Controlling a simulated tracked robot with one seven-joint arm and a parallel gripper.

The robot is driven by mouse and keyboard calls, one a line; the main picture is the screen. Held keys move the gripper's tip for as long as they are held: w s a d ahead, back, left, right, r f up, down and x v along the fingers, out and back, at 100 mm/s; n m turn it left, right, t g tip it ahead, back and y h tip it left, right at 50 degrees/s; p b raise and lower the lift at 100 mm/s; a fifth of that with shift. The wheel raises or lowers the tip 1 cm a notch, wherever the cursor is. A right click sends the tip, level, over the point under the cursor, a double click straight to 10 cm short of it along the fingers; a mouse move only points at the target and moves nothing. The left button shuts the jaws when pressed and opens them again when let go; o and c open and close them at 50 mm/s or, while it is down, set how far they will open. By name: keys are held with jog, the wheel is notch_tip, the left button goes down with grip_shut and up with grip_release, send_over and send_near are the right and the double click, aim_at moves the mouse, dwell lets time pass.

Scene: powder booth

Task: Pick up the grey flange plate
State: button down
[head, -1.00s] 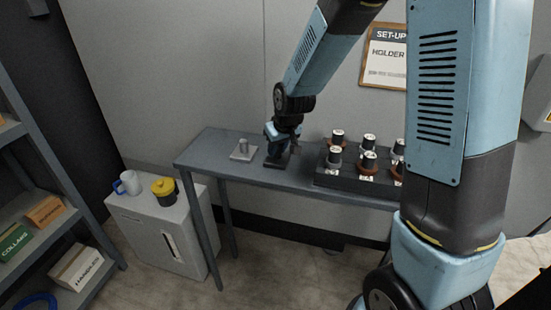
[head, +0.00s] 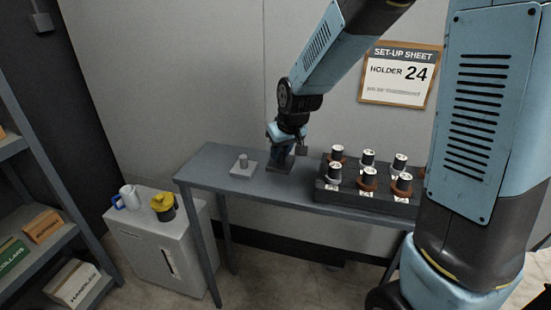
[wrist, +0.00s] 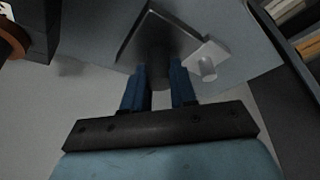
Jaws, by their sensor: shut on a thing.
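A dark grey flange plate with an upright round boss (wrist: 158,76) is in my gripper. My gripper (wrist: 160,88) is shut on the boss, one blue finger on each side. In the head view, my gripper (head: 283,152) points down at the middle of the bench, with the dark plate (head: 279,166) below it. Whether the plate touches the bench or hangs just above it is hard to tell. A second flange plate, light grey with a boss (head: 243,167), stands on the bench to its left. It also shows in the wrist view (wrist: 207,58), to the right.
The grey bench (head: 205,172) carries a black rack (head: 345,197) of several holders at right. A white cabinet (head: 155,230) with a mug (head: 129,197) and a yellow-lidded pot (head: 163,206) stands at left, near a shelf unit (head: 75,222). A set-up sheet (head: 399,76) reads holder 24.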

aim_at(287, 168)
jog(key=s+r, duration=0.1)
jog(key=s+d+r, duration=0.1)
jog(key=s+r, duration=0.1)
jog(key=r, duration=0.1)
jog(key=shift+s+d, duration=0.25)
jog(key=s+d+r, duration=0.3)
jog(key=s, duration=0.4)
jog(key=shift+s+r, duration=0.2)
jog(key=shift+d, duration=0.1)
